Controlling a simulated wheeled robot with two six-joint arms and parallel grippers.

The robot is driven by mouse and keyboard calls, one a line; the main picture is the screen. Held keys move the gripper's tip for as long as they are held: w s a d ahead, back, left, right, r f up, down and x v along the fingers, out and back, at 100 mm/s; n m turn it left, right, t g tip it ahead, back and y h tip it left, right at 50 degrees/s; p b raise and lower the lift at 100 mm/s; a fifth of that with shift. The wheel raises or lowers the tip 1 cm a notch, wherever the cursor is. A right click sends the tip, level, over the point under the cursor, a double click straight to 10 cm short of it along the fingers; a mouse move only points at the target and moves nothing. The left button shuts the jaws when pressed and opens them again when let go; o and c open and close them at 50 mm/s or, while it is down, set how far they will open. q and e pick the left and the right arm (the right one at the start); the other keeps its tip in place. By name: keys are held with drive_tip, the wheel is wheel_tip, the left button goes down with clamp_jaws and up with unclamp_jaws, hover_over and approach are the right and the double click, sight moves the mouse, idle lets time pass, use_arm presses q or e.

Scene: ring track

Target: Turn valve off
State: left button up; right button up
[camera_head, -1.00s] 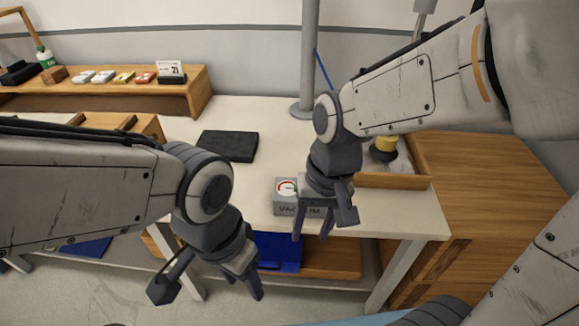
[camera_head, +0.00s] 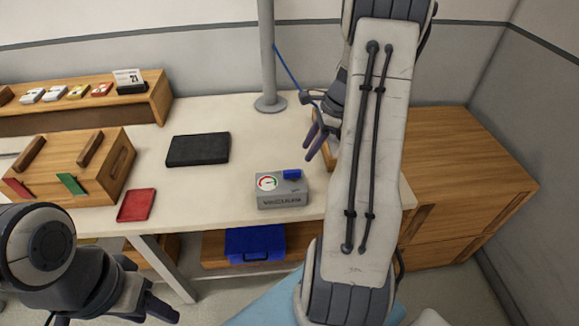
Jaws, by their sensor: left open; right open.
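A grey box marked VACUUM (camera_head: 283,195) sits near the front edge of the table. It has a round gauge (camera_head: 268,183) on its top left and a blue valve handle (camera_head: 292,174) on its top right. My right gripper (camera_head: 312,130) is open and empty, above and behind the box to the right, apart from the handle. My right forearm hides part of the table behind it. My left gripper (camera_head: 153,312) is open and empty, low at the lower left in front of the table, well away from the box.
A black pad (camera_head: 198,149), a red tray (camera_head: 136,205) and a wooden box (camera_head: 75,166) are on the table to the left. A grey pole (camera_head: 267,55) stands at the back. A blue bin (camera_head: 255,243) is below. A wooden cabinet (camera_head: 468,175) is at right.

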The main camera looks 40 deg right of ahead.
sight(295, 171)
drive_tip(key=x, duration=0.9)
drive_tip(key=shift+f+p, duration=0.1)
drive_tip(key=shift+p, duration=0.2)
